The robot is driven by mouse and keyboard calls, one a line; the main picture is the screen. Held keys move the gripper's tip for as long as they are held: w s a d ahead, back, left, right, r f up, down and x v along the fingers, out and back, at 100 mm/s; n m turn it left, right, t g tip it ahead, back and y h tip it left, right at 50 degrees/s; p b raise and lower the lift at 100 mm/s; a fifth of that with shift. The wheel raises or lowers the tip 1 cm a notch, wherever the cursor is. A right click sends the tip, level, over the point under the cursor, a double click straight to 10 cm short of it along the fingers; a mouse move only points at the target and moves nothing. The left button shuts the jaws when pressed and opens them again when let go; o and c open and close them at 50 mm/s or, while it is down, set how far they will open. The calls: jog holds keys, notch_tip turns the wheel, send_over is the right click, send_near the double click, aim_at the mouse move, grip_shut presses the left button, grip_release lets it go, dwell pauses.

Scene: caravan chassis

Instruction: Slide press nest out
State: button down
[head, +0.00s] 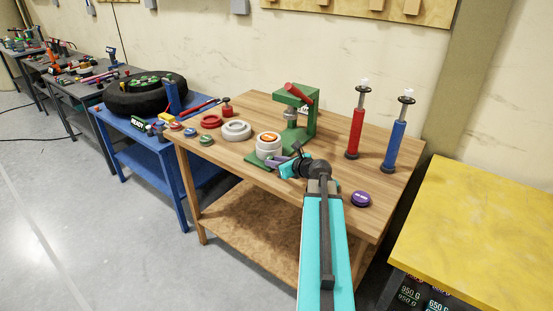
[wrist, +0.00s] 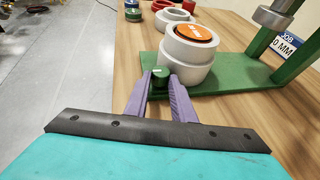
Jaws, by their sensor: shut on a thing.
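The press nest (wrist: 187,72) is a pale grey round cup with a second pale ring stacked on it and an orange disc (wrist: 194,34) on top. It also shows in the head view (head: 267,155). It sits on the green base (wrist: 232,77) of the press (head: 296,115), in front of the post rather than under the ram (wrist: 272,17). A small dark green knob (wrist: 160,74) is at the near side of the nest. My gripper (wrist: 160,84), with purple fingers, is shut on this knob. The fingers partly hide the knob's lower part.
Red rings (head: 210,121), a white ring (head: 237,130) and small coloured pucks lie left on the wooden bench (head: 235,183). A purple puck (head: 361,199) is near the front edge. Red (head: 355,132) and blue (head: 396,145) upright pumps stand at the right.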

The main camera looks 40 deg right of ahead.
jog(key=shift+s+a, duration=0.1)
jog(key=shift+a, duration=0.35)
jog(key=c, duration=1.8)
grip_release()
jog(key=shift+o, duration=1.4)
jog(key=shift+s, duration=0.1)
jog(key=shift+r, duration=0.15)
